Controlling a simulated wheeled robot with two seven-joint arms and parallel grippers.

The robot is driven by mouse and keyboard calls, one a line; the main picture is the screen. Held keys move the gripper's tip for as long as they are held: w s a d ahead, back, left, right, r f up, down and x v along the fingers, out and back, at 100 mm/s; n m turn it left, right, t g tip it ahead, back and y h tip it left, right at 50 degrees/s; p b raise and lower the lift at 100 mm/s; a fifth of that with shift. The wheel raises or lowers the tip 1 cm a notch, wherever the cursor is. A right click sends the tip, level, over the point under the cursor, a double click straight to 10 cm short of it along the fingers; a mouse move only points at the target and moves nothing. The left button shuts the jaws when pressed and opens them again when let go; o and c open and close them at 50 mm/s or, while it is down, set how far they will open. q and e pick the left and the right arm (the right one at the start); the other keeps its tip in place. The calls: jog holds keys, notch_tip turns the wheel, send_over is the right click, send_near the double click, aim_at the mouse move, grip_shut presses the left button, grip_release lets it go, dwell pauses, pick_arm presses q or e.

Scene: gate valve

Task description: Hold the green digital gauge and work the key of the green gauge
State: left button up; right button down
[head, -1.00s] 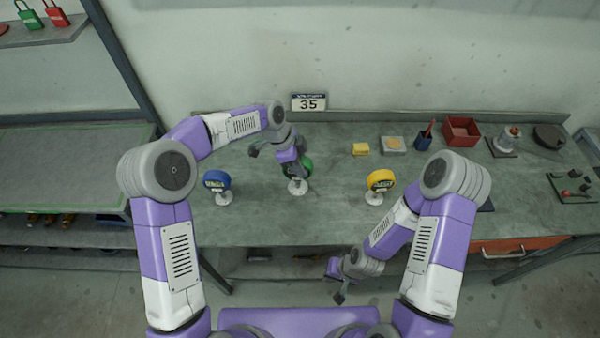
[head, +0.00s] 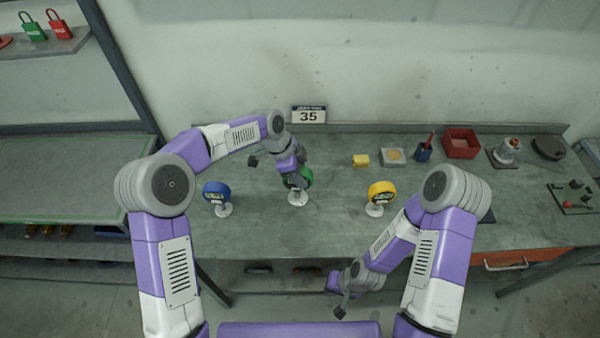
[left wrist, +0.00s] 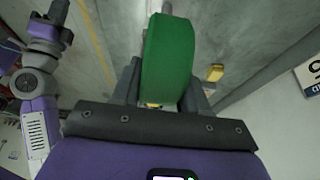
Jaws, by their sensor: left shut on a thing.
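The green gauge (head: 304,177) stands on a pale round base (head: 298,198) at the middle of the bench, between a blue gauge and a yellow gauge. My left gripper (head: 294,180) comes down on it from above and is shut on it. In the left wrist view the green gauge (left wrist: 168,60) sits between the two grey fingers, seen from its edge. Its face and key are hidden. My right gripper (head: 342,308) hangs low in front of the bench, away from the gauges. It is too small to tell whether its fingers are apart.
The blue gauge (head: 216,192) stands left and the yellow gauge (head: 381,193) right, both on pale bases. A sign reading 35 (head: 308,115) is behind. A yellow block (head: 360,160), a red bin (head: 461,143) and other items lie at the back right. The bench front is clear.

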aim_at(300, 192)
pick_arm(q)
jog(key=shift+f+b, duration=3.5)
jog(key=shift+f, duration=1.3)
dwell(3.0)
